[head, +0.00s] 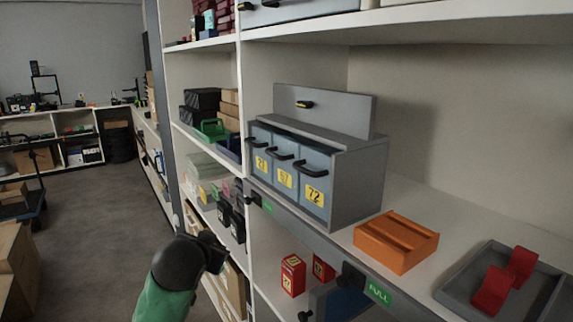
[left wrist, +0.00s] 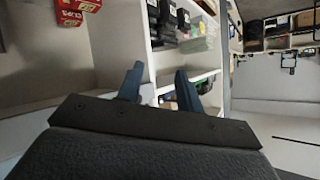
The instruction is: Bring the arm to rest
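My left arm, green and black, comes in at the bottom of the head view, in front of the shelving. Its end (head: 214,252) is a dark shape there, and the fingers are hard to make out. In the left wrist view the two blue-grey fingers of my left gripper (left wrist: 159,88) stand apart with nothing between them. Shelves show beyond them, and the fingers touch nothing that I can see. My right arm and gripper are in neither view.
A grey cabinet (head: 361,178) with numbered drawers, an orange block (head: 396,241) and a grey tray (head: 541,292) with red pieces stand on the shelf. Red boxes (head: 293,275) sit below. The floor (head: 95,215) at left is open; cartons (head: 15,268) stand at its edge.

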